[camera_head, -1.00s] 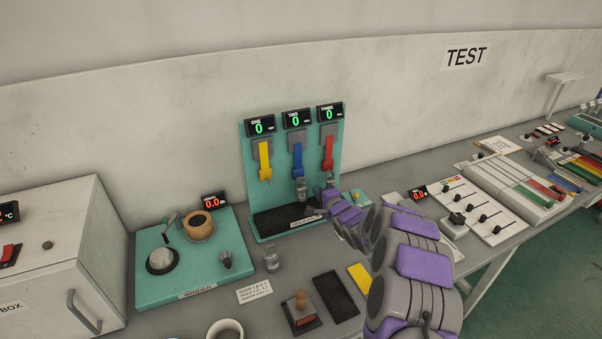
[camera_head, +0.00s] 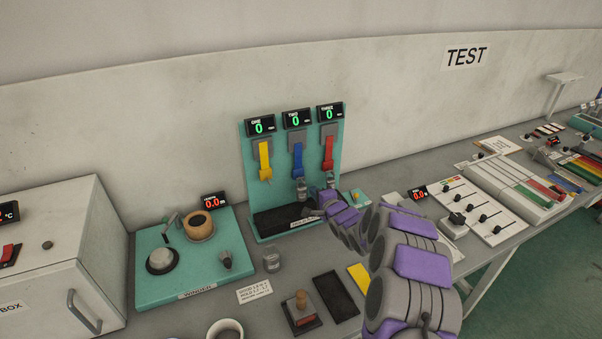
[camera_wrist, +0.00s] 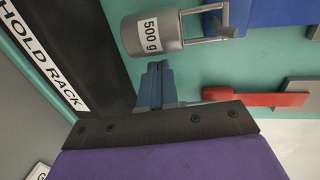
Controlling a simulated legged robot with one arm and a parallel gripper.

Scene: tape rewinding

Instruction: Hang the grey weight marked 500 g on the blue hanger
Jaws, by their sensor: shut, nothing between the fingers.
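The grey weight marked 500 g (camera_wrist: 151,34) is below the blue hanger (camera_head: 298,158), and it also shows in the head view (camera_head: 302,189). In the wrist view its wire handle meets the grey hook at the end of the blue hanger (camera_wrist: 272,12). I cannot tell whether the hook bears its load. Display TWO (camera_head: 295,120) reads 0. My gripper (camera_head: 318,208) is in front of the rack, to the lower right of the weight. Its blue fingertips (camera_wrist: 158,84) are together and empty, apart from the weight.
The yellow hanger (camera_head: 264,161) is left and the red hanger (camera_head: 327,153) right, close to my gripper. The black rack base (camera_head: 275,219) lies below. Another grey weight (camera_head: 272,260) stands on the table. A winder board (camera_head: 160,292) is at left.

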